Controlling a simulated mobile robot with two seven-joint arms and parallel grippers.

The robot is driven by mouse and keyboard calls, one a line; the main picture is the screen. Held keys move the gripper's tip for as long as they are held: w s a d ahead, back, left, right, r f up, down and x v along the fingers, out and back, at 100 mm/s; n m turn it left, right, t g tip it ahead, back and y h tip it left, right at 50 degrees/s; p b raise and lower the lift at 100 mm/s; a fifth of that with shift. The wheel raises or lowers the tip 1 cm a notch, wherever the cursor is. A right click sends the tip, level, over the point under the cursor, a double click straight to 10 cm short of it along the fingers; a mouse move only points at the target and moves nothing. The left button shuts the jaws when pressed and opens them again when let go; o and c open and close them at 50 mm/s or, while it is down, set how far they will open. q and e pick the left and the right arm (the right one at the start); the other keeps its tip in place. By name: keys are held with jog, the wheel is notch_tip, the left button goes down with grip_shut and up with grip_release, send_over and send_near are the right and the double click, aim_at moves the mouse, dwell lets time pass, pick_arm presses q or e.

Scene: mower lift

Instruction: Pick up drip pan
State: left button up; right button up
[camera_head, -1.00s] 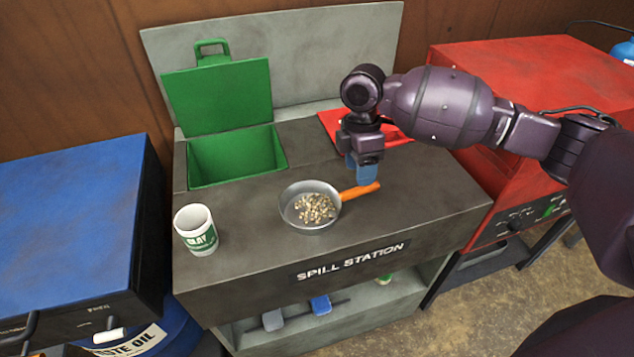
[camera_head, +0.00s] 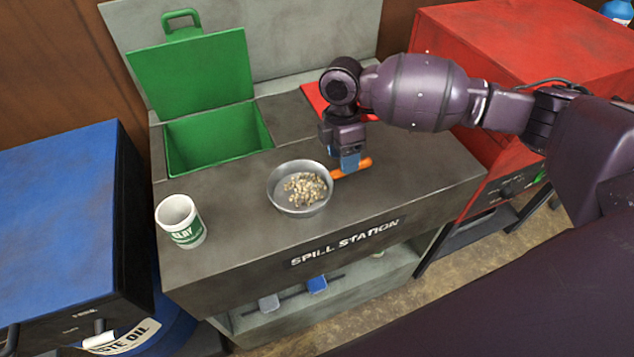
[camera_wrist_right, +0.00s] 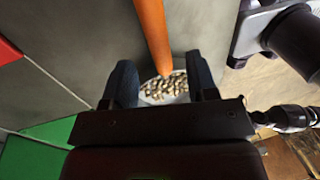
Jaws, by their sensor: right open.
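The drip pan (camera_head: 300,207) is a round metal pan with an orange handle (camera_head: 357,168), holding tan granules (camera_head: 304,188). It sits on the dark top of the spill station. My right gripper (camera_head: 349,163) points down over the handle near the pan's rim. In the right wrist view the gripper (camera_wrist_right: 163,85) is open, with the orange handle (camera_wrist_right: 153,35) running between and beyond its fingers. The granules (camera_wrist_right: 164,88) show between the fingertips. I cannot tell whether the fingers touch the handle. My left gripper is not in view.
A white and green mug (camera_head: 181,222) stands at the left front of the spill station (camera_head: 330,240). An open green bin (camera_head: 215,140) is set in the back left. A red flat item (camera_head: 318,98) lies behind my gripper. Blue and red units flank the station.

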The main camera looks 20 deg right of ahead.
aim_at(324, 179)
jog(key=f, duration=0.2)
jog(key=s+f, duration=0.1)
jog(key=f, duration=0.1)
jog(key=shift+a+f+b, duration=0.1)
jog(key=shift+f+b, duration=0.15)
jog(key=shift+b, duration=0.1)
jog(key=shift+r, duration=0.1)
grip_shut()
